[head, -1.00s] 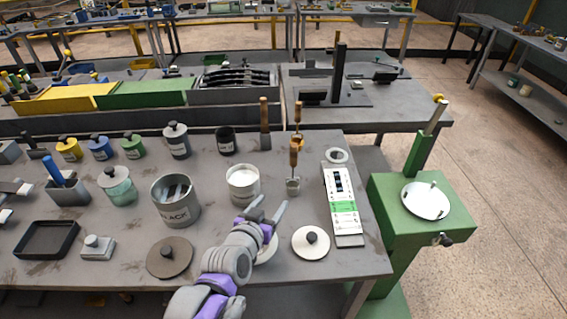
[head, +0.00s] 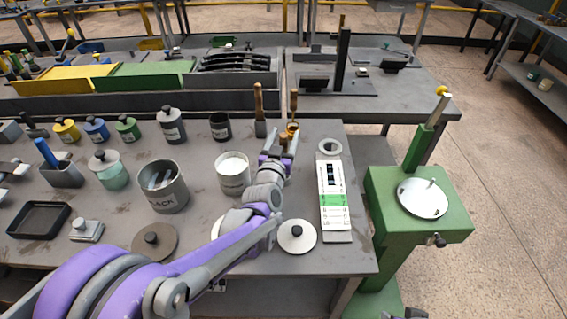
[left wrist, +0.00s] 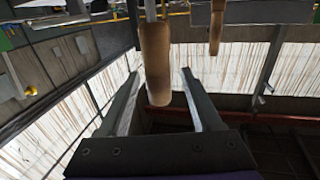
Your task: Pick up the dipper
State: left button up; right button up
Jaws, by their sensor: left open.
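My left gripper (head: 282,142) is open at the back right of the table, around the place of the nearer wooden-handled dipper. In the left wrist view a wooden handle (left wrist: 155,60) with a metal rod stands between the two open fingers (left wrist: 160,100), with gaps on both sides.
A white-filled pot (head: 233,183) stands left of my gripper, with a large grey pot (head: 162,200) further left. A printed card strip (head: 333,200) and a grey ring (head: 330,147) lie to the right. A round white lid (head: 297,242) lies in front. A brush-like tool (head: 260,125) stands behind.

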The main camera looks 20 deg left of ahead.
pick_arm(q)
jog(key=shift+w, duration=1.15)
pick_arm(e)
jog(key=shift+w+r, duration=0.15)
jog(key=shift+r, duration=0.05)
pick_arm(q)
grip_shut()
